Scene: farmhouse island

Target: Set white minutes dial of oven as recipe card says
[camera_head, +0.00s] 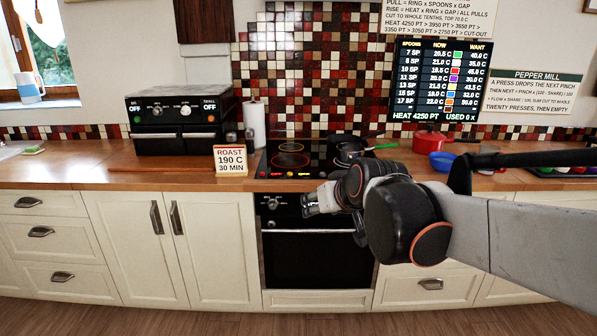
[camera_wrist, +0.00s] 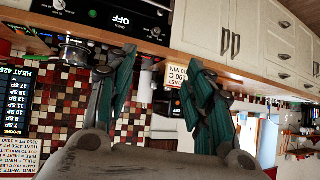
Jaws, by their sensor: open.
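The built-in oven (camera_head: 315,258) sits under the counter, with a black control panel along its top. My gripper (camera_wrist: 158,60) is open and empty, with no visible contact. The recipe card (camera_head: 230,160) reads ROAST 190 C 30 MIN.
A black countertop appliance (camera_head: 180,120) with dials and an OFF display stands at the left. A red pot (camera_head: 430,141) and blue bowl (camera_head: 442,160) stand at the right. Floor in front is clear.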

